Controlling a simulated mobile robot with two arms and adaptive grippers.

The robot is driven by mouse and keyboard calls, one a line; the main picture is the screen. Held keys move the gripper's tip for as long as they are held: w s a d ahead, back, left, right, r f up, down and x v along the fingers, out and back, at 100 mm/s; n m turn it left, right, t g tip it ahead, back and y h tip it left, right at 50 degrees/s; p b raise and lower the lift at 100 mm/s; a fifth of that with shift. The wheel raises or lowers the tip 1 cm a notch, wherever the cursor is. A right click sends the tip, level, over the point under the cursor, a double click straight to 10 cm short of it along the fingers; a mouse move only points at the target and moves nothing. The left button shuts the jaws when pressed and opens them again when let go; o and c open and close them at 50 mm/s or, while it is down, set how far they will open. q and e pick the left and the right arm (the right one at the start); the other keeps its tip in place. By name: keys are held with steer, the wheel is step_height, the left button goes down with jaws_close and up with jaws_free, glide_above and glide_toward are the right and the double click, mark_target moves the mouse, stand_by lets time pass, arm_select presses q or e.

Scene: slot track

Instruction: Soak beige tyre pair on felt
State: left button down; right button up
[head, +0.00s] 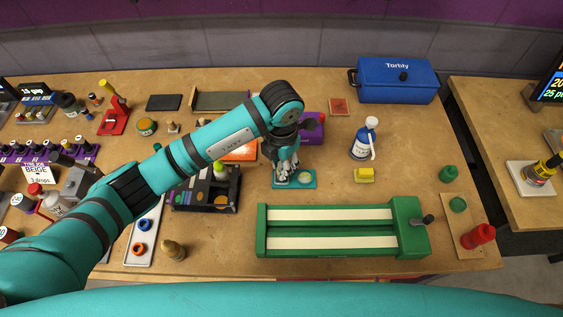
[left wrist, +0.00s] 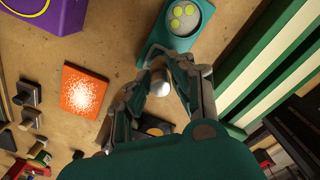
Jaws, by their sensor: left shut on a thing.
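A teal plate (head: 308,185) lies on the bench with a round pale felt pad (head: 305,177) at its right end. My left gripper (head: 282,179) is low over the left end of the plate, beside the felt. In the left wrist view its fingers (left wrist: 178,62) close together there; the thing between them is largely hidden. A white rounded top (left wrist: 159,88) shows between the fingers; I cannot tell whether it is held. I cannot make out the beige tyre pair. My right gripper is not in view.
A green clamp-like bed (head: 410,240) with pale strips lies in front. A dark caddy (head: 205,204) stands left of the plate, and an orange mat (left wrist: 88,91) and purple block (left wrist: 55,15) behind.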

arm_select(q)
steer(key=shift+f, duration=0.4)
steer(key=c, duration=1.2)
jaws_free()
steer(key=shift+o, duration=0.2)
